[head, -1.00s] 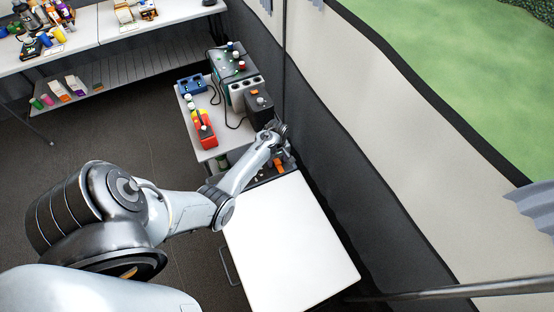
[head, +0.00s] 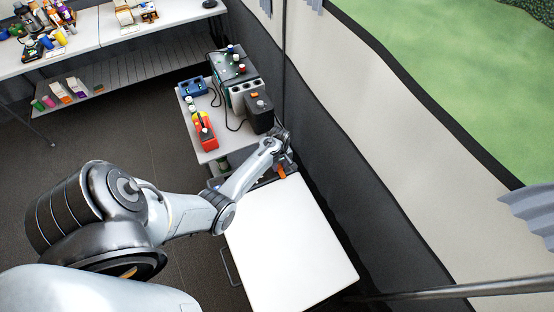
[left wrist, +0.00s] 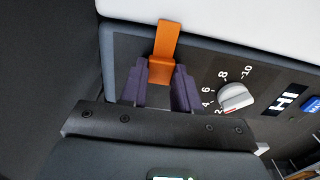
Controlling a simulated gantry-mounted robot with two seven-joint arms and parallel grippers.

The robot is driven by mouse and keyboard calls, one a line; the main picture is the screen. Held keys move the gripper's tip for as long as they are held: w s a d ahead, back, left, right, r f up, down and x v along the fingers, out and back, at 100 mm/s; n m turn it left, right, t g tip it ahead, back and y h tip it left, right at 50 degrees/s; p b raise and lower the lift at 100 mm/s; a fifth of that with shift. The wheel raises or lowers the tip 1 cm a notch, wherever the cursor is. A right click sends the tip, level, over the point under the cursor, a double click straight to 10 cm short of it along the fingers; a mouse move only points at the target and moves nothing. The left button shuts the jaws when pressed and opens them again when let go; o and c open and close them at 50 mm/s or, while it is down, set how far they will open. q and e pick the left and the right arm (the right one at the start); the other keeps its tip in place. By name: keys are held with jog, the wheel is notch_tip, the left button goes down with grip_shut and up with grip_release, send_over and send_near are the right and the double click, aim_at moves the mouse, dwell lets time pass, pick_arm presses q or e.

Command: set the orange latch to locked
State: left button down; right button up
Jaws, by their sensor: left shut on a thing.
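The orange latch (left wrist: 165,45) is a bent strip at the upper edge of a dark control panel (left wrist: 203,62), just below a white surface. In the left wrist view the purple fingers of my left gripper (left wrist: 160,76) are shut on its lower part, one on each side. Its upper end sticks out beyond the fingertips. In the head view a bit of the orange latch (head: 282,172) shows beside my left gripper (head: 284,160), at the far edge of the white-topped unit. The rest is hidden by the wrist. My right gripper is not in view.
A white dial (left wrist: 235,98) and an "HI" display (left wrist: 285,99) sit right of the latch. The white top (head: 290,240) is bare. A grey wall (head: 345,180) runs close on the right. Beyond the unit, a small table holds a black machine (head: 259,115) and a red-and-yellow device (head: 204,132).

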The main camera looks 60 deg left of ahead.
pick_arm(q)
jog(key=shift+d+r+p, duration=0.25)
jog(key=shift+d+p, duration=0.05)
jog(key=shift+d, duration=0.4)
jog(key=shift+d+f, duration=0.15)
jog(key=c, duration=0.8)
grip_release()
jog(key=shift+f, duration=0.1)
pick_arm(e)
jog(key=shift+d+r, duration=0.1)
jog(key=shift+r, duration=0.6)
